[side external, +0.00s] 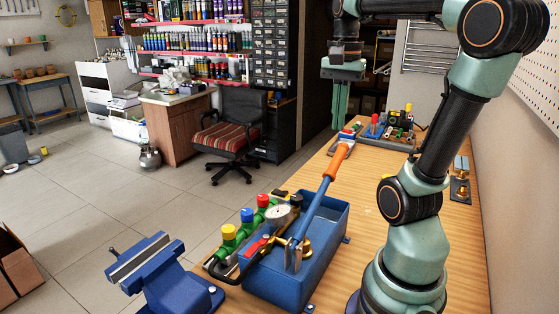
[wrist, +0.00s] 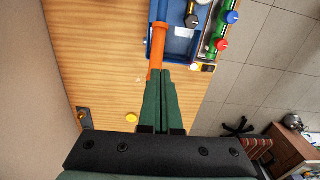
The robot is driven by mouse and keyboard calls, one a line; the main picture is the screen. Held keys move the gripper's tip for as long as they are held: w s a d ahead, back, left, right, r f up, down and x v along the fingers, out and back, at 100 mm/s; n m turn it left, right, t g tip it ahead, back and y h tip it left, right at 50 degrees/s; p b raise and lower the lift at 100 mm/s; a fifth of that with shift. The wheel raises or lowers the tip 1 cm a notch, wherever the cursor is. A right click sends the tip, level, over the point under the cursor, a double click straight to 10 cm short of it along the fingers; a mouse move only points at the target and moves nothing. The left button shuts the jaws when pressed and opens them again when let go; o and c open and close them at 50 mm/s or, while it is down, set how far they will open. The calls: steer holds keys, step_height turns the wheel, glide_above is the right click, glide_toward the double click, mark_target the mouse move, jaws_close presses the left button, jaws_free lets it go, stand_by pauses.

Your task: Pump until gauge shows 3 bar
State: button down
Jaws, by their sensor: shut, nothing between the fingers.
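The blue pump tank (side external: 325,262) stands on the wooden bench, with its lever raised at a slant. The lever ends in an orange handle (side external: 337,160), which also shows in the wrist view (wrist: 157,45). The round white-faced gauge (side external: 277,214) sits at the tank's left side; its reading is too small to tell. My gripper (side external: 339,127) points down, shut and empty, above the top end of the handle. In the wrist view, my gripper's fingertips (wrist: 160,73) appear close to the handle's end; I cannot tell whether they touch it.
Green fittings with yellow (side external: 228,232), blue and red caps stand left of the tank. A blue vise (side external: 150,265) is at the bench's front left. A tray of tools (side external: 390,132) lies farther back.

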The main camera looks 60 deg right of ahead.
steer(key=shift+s+d+m, duration=0.2)
steer(key=shift+s+m, duration=0.05)
steer(key=shift+m, duration=0.05)
steer(key=shift+f, duration=2.15)
steer(key=shift+f, duration=0.1)
step_height(320, 180, down, 12)
steer(key=d, duration=0.2)
steer(key=r, duration=0.4)
steer(key=a+r, duration=0.1)
steer(key=r, duration=0.3)
steer(key=a+r, duration=0.1)
steer(key=r, duration=0.3)
steer(key=shift+r, duration=0.2)
steer(key=shift+f, duration=0.1)
